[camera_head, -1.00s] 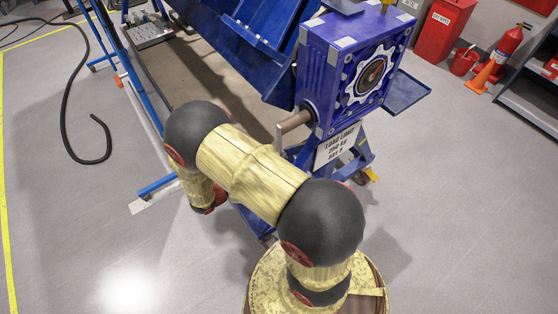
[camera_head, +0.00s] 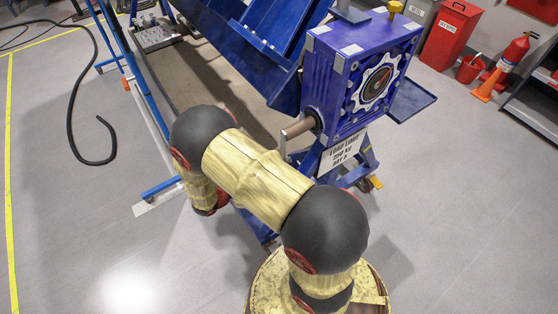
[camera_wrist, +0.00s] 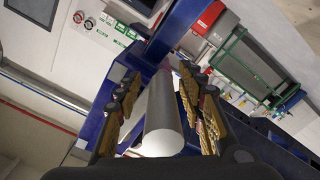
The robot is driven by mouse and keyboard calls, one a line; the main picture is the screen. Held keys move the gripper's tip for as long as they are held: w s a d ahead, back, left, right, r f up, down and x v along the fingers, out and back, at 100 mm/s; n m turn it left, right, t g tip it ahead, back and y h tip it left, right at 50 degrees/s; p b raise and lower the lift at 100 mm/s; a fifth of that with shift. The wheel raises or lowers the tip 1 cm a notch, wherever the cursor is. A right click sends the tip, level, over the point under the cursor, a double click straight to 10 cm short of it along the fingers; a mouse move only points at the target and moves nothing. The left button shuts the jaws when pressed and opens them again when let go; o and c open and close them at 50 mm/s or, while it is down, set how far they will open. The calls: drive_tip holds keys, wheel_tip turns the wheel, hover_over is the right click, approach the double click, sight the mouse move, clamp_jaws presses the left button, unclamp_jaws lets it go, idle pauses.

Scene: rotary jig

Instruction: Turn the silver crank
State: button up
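The silver crank (camera_head: 284,147) sticks out from the left side of the blue gearbox (camera_head: 331,88) in the head view, with a brownish metallic shaft (camera_head: 298,128) beside it. In the wrist view a smooth silver cylinder (camera_wrist: 160,125), which looks like the crank's grip, runs lengthwise between the fingers of my gripper (camera_wrist: 161,90). The fingers stand apart on either side of it, with gaps visible, so my gripper looks open around it. I cannot tell whether either finger touches it. My gripper is hidden in the head view.
A blue tilted frame (camera_head: 255,50) adjoins the gearbox. A load-limit sign (camera_head: 342,152) hangs below it. A black hose (camera_head: 72,115) lies on the left floor. A red bin (camera_head: 450,35), a fire extinguisher (camera_head: 514,50) and a cone (camera_head: 486,86) stand at the right. The front floor is clear.

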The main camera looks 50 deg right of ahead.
drive_tip(key=shift+a, duration=0.1)
drive_tip(key=v, duration=1.1)
drive_tip(key=shift+w+a, duration=0.2)
drive_tip(key=shift+a, duration=0.2)
